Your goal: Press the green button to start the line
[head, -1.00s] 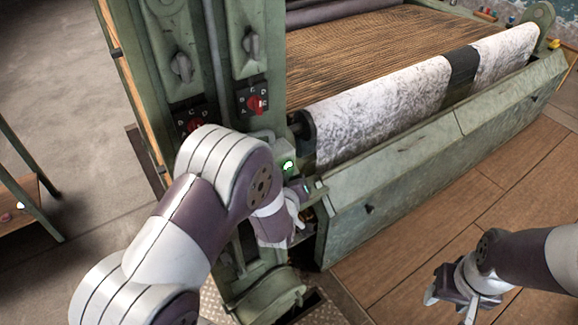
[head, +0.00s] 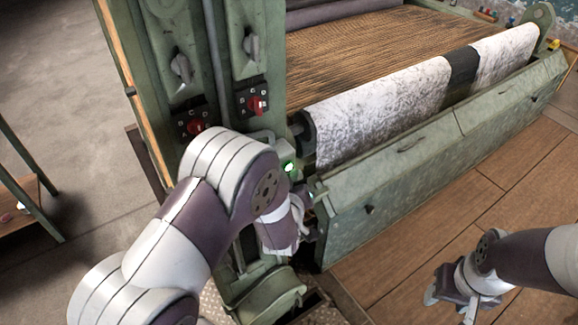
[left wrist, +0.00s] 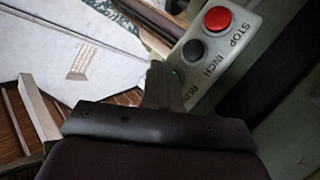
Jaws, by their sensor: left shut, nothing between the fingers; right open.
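In the left wrist view, a pale control box (left wrist: 248,40) carries a red STOP button (left wrist: 217,19), a black INCH button (left wrist: 194,50) and a RUN label. A small green spot (left wrist: 176,72) shows beside my left gripper (left wrist: 160,78), whose shut fingers hide most of the place by RUN. I cannot tell whether they touch the button. In the head view a green light (head: 289,167) glows on the machine post, and my left gripper is low beside it, partly hidden by its own arm. My right gripper (head: 455,292) is open and empty at lower right.
A roll of speckled white cloth (head: 385,105) lies above a green trough (head: 400,180). The wooden floor (head: 500,215) in front is clear.

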